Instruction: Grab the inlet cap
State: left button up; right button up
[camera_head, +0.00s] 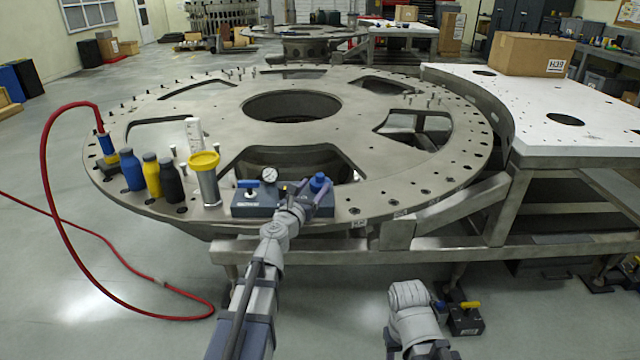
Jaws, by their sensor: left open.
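A dark grey block (252,204) with a round pressure gauge (269,175) sits on the near rim of the turret plate. A blue cap (319,183), which looks like the inlet cap, is at the block's right end. From this view I cannot tell whether the fingers touch the cap. Part of my right arm shows low in the picture, but its gripper is not visible.
Left of the block stand a yellow-topped cylinder (205,175) and blue (131,170), yellow (152,174) and black (171,180) bottles. A red hose (45,180) loops off the plate's left side. A white table (540,105) with a cardboard box (531,54) adjoins at right.

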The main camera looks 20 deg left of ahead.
aim_at(318, 178)
pick_arm(q)
jog(key=shift+w+d+r+p, duration=0.15)
jog(key=shift+w+r+p, duration=0.05)
jog(key=shift+w, duration=1.15)
jog(key=shift+w+d+r+p, duration=0.1)
jog(key=shift+w+r+p, duration=0.05)
jog(key=shift+w, duration=1.2)
jog(key=shift+s, duration=0.1)
grip_shut()
